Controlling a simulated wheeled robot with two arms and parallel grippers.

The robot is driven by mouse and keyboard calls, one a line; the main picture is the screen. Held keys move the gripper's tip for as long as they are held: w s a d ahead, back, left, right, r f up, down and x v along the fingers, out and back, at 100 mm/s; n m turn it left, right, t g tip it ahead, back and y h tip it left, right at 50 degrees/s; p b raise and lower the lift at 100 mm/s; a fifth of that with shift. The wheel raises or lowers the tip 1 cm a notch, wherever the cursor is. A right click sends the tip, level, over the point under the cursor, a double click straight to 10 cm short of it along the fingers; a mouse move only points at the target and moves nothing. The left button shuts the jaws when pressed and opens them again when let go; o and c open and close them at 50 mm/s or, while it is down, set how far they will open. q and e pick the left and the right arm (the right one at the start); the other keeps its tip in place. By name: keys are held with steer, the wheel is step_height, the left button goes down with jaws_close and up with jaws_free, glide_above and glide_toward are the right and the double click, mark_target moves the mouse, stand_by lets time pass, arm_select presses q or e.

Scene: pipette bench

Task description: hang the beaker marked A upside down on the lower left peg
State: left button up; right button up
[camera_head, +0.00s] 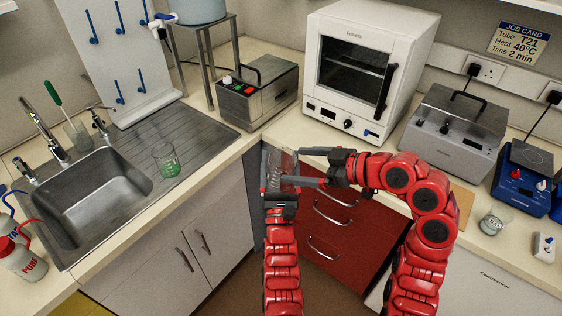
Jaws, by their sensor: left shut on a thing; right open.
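A clear glass beaker (284,160) is held by my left gripper (279,178), which is shut on it in front of the red drawers. I cannot read a mark on it or tell which way up it is. My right gripper (303,166) comes in from the right. Its two fingers are apart, pointing left at the beaker; whether they touch it is unclear. The white peg board (105,55) stands behind the sink at the upper left, with several blue pegs. Its lower left peg (118,92) is bare.
A glass with green contents (165,160) stands on the draining board (190,135). The sink (100,195), taps (50,140) and a glass holding a green-handled brush (75,130) are below the board. A tank stand (208,60) is right of it.

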mark_target(270, 162)
steer(key=x, duration=0.9)
steer(key=shift+r, duration=0.1)
steer(key=c, duration=1.1)
arm_select(q)
steer(key=o, duration=1.2)
arm_select(e)
steer(key=shift+c, duration=0.5)
arm_select(q)
steer(key=shift+o, duration=0.2)
steer(key=shift+s, duration=0.1)
